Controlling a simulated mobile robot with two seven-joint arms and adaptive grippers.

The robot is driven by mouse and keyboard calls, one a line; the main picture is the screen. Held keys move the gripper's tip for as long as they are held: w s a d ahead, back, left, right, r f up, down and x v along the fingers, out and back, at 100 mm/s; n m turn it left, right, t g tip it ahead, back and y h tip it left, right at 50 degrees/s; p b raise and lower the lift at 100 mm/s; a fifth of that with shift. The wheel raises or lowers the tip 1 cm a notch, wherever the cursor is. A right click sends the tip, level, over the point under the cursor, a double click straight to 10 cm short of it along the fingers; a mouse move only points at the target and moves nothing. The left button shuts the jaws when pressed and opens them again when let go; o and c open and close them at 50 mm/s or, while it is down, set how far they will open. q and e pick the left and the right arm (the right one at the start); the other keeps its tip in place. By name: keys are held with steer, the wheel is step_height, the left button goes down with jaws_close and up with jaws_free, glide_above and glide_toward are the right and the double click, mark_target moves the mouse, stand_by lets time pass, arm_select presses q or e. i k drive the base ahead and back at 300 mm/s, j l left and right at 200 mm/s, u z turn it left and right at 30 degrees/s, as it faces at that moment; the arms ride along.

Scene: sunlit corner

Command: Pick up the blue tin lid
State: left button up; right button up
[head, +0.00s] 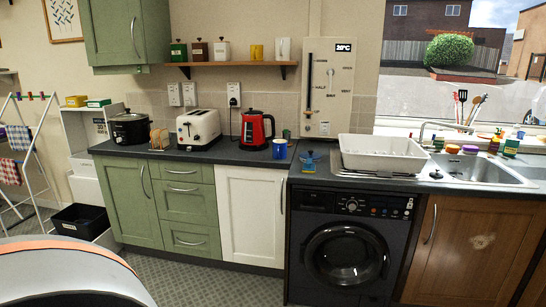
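A small blue item (310,160) sits on the dark worktop between the blue mug and the white dish rack. It looks like a shallow blue tin or dish with a lid-like top, but it is too small to tell whether a separate lid rests on it. Several small coloured pieces, among them a purple one (470,149), lie along the back of the sink. I cannot make out any other blue lid for certain. Neither of my grippers is in view.
A blue mug (279,149), red kettle (257,130), white toaster (198,129) and black slow cooker (130,128) stand left on the worktop (232,156). The floor (205,276) before the cupboards is clear.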

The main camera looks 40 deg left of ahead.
mark_target(309, 154)
steer(key=u, duration=1.15)
steer(key=i+l+u, duration=0.1)
steer(key=u, duration=0.8)
steer(key=i+l+u, duration=0.4)
steer(key=l, duration=0.15)
steer(key=i+l+u, duration=0.1)
steer(key=l+u, duration=0.15)
steer(key=l, duration=0.1)
